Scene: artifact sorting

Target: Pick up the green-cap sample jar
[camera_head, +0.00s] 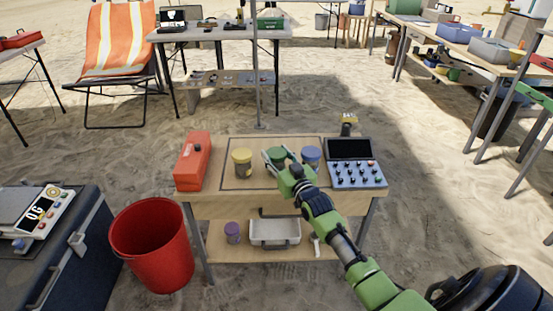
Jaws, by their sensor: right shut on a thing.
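The green-cap sample jar (275,154) stands on the wooden table (232,198), between a yellow-cap jar (242,163) on its left and a blue-cap jar (311,157) on its right. My right gripper (275,158) reaches in from the lower right and is shut on the green-cap jar. The gripper and wrist hide part of the jar's body, and I cannot tell whether its base is off the tabletop. My left gripper is not in view.
A red-orange case (194,161) lies on the table's left side, and a device with knobs and a dark screen (356,164) on its right. The lower shelf holds a purple-cap jar (232,232) and a white tray (275,241). A red bucket (153,250) stands left.

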